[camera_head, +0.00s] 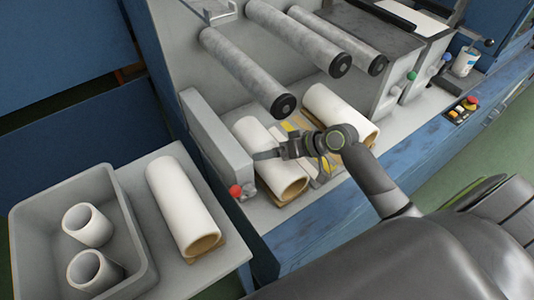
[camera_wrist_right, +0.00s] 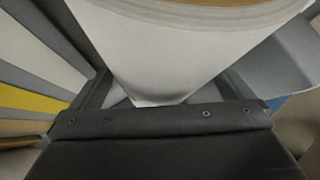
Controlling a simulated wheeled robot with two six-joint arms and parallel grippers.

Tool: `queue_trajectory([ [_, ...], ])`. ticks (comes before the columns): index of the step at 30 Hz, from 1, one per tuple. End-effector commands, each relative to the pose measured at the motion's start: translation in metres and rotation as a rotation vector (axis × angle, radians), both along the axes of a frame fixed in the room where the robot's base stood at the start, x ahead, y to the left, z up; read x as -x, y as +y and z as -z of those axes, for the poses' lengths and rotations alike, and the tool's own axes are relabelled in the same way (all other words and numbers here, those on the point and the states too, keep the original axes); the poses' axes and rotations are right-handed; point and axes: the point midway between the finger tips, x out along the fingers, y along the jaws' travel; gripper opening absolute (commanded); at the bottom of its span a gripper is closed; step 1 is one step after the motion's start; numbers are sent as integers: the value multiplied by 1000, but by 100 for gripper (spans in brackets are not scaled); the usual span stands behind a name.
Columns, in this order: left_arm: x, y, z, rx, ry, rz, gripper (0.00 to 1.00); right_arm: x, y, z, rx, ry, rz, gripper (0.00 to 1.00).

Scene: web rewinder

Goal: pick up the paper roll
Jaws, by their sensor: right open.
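Several white paper rolls show in the head view. One paper roll (camera_head: 249,134) lies in the machine bed at left, and my right gripper (camera_head: 263,155) is over it, partly hiding it. A second paper roll (camera_head: 335,108) lies in the bed to the right. A third paper roll (camera_head: 182,200) lies on the side table at left. In the right wrist view, a white roll (camera_wrist_right: 175,45) with a brown end fills the space between the open fingers of my right gripper (camera_wrist_right: 165,92). I cannot tell whether they touch it. My left gripper is out of view.
Grey rollers (camera_head: 248,72) with black ends overhang the bed. A grey side plate (camera_head: 215,140) with a red knob (camera_head: 236,190) stands left of the near roll. A grey bin (camera_head: 35,240) holds two short rolls (camera_head: 87,225).

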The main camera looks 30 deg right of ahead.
Motion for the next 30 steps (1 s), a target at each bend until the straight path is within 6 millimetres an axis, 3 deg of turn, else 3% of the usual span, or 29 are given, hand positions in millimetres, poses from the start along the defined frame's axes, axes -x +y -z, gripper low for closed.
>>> queue_trajectory([
  [9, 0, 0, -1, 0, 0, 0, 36, -2, 2, 3, 2, 0, -1, 100],
  [21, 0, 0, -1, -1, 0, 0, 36, -2, 2, 3, 2, 0, -1, 48],
  [30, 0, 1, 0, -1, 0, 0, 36, -3, 2, 1, 0, -4, -1, 45],
])
